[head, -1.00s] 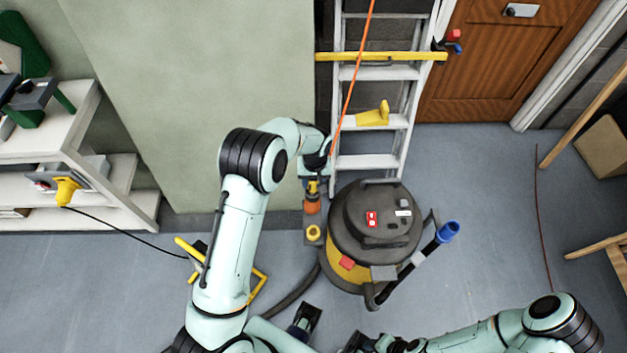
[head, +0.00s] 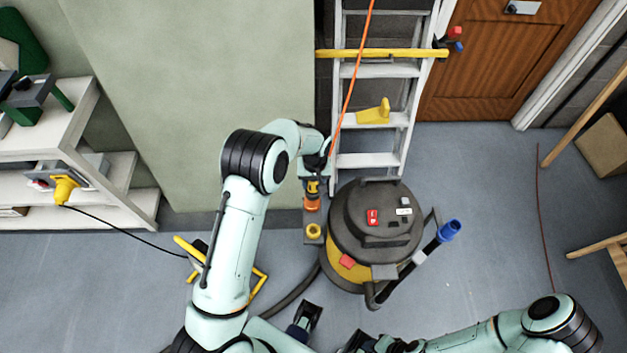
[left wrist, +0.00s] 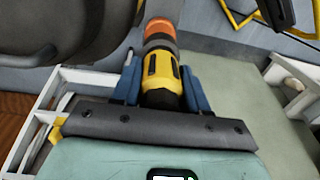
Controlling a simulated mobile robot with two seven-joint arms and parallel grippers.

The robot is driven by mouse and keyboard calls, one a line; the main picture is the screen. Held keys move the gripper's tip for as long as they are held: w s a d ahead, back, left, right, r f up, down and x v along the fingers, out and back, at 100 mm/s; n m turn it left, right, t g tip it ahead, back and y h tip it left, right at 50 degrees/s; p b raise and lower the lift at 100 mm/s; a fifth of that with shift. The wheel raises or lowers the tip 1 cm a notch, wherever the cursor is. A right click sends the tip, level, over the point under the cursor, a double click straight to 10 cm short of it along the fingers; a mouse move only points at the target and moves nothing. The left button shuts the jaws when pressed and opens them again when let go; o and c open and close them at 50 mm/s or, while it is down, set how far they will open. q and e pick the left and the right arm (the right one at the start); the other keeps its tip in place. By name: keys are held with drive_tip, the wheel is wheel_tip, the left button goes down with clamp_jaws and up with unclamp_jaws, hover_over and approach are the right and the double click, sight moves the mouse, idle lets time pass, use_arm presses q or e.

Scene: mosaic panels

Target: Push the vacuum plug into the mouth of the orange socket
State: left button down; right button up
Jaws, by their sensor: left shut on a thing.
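My left gripper (head: 313,178) is shut on the yellow and black vacuum plug (head: 312,189), beside the vacuum. In the left wrist view the plug (left wrist: 160,75) sits between the blue fingers of the left gripper (left wrist: 162,88). The orange socket (head: 312,204) lies straight ahead of the plug and in line with it. The socket also shows in the left wrist view (left wrist: 158,28), against the plug's front end. I cannot tell how deep the plug sits in its mouth. My right arm comes in low at the right; its jaws cannot be made out clearly.
The grey vacuum (head: 375,225) stands just right of the plug, with a blue-ended hose (head: 448,231). A yellow ring (head: 313,230) is in front of the socket. The ladder (head: 372,120) stands behind. A shelf (head: 125,205) is at left.

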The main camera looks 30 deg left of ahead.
use_arm(q)
drive_tip(key=shift+f+b, duration=0.55)
drive_tip(key=shift+f, duration=0.35)
drive_tip(key=c, duration=0.5)
unclamp_jaws()
drive_tip(key=shift+r, duration=0.15)
drive_tip(key=r+p, duration=0.1)
drive_tip(key=r, duration=1.2)
drive_tip(key=shift+d+r, duration=0.1)
drive_tip(key=shift+d, duration=0.1)
